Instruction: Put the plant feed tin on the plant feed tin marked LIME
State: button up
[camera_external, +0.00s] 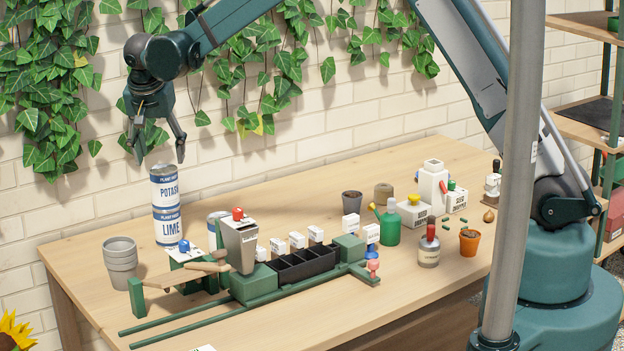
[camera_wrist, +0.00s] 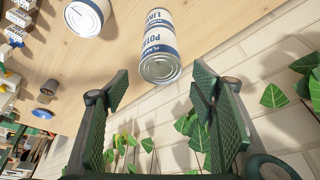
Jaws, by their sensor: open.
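A white and blue plant feed tin marked POTASH (camera_external: 165,190) stands upright on the plant feed tin marked LIME (camera_external: 167,228), at the back left of the table. The two look aligned. In the wrist view the potash tin (camera_wrist: 160,62) shows its metal top, with the lime tin (camera_wrist: 158,17) beyond it. My gripper (camera_external: 160,152) is open and empty just above the stack, apart from it. In the wrist view its fingers (camera_wrist: 160,95) are spread wide, with the stack beyond them.
Another tin (camera_external: 216,222) stands right of the stack, partly hidden by a grey hopper (camera_external: 239,243). A green rail (camera_external: 190,333) and black tray (camera_external: 300,264) lie in front. An ivy-covered brick wall (camera_external: 225,150) rises behind.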

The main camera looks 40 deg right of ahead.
jog(key=shift+r, duration=0.1)
jog(key=s+d+r+n+t+y, duration=0.15)
jog(key=s+d+r+n, duration=0.25)
jog(key=s+d+r, duration=1.6)
jog(key=s+d+f+n, duration=0.1)
jog(key=s+d, duration=0.2)
jog(key=s, duration=0.7)
jog(key=s+d+f+n+t+y, duration=0.1)
jog(key=s+d, duration=0.3)
jog(key=s, duration=0.6)
jog(key=s+d+f+n+t, duration=0.1)
jog(key=s+d+n, duration=0.2)
jog(key=s, duration=0.7)
jog(key=shift+d+f, duration=0.4)
jog(key=shift+d, duration=0.3)
jog(key=shift+f+y, duration=0.1)
jog(key=shift+y, duration=0.15)
